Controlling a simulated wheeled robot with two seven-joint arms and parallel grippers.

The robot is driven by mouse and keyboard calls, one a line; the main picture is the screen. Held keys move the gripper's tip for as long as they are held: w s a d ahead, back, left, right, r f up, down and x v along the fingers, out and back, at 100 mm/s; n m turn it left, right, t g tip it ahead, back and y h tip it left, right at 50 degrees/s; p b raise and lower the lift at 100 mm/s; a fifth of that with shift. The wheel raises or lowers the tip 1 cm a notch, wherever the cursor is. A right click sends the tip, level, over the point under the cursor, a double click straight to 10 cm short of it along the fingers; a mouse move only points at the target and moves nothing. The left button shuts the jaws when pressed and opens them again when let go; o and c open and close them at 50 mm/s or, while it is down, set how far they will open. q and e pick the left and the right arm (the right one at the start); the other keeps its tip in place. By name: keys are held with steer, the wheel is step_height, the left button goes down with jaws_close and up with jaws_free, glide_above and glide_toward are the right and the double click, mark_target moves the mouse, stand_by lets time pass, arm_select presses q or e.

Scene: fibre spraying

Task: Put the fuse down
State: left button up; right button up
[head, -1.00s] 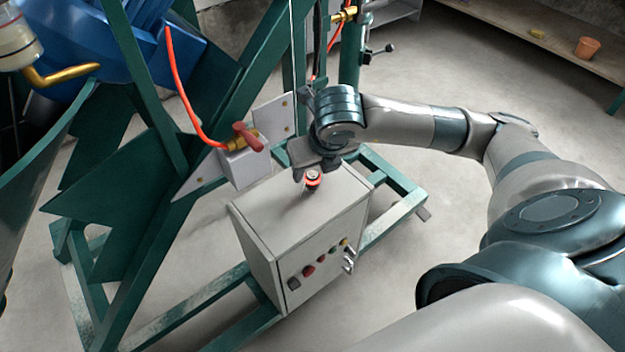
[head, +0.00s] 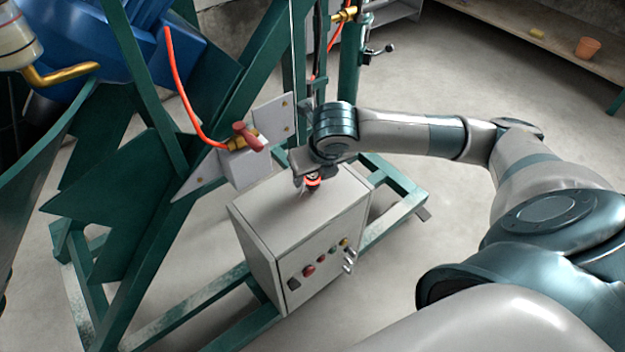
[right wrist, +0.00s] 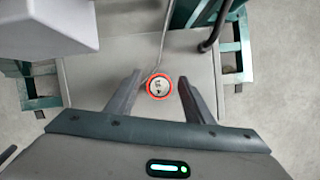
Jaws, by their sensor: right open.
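The fuse (head: 313,183), a small dark upright piece with an orange-red ring, stands on top of the grey control box (head: 270,215). In the right wrist view the fuse (right wrist: 159,86) shows from above, its ring around a pale face. My right gripper (head: 308,178) is over the box top, right at the fuse and partly covering it in the head view. In the right wrist view my right gripper (right wrist: 160,78) is open, with one finger on each side of the fuse and a gap to each. My left gripper is not in view.
A white valve block (head: 243,163) with a red handle (head: 247,137) stands close left of my right gripper. Green frame beams (head: 397,205) surround the box. Buttons (head: 309,271) and switches are on the box front. Bare floor (head: 460,240) lies to the right.

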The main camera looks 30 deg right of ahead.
jaws_close()
steer(key=shift+r, duration=0.15)
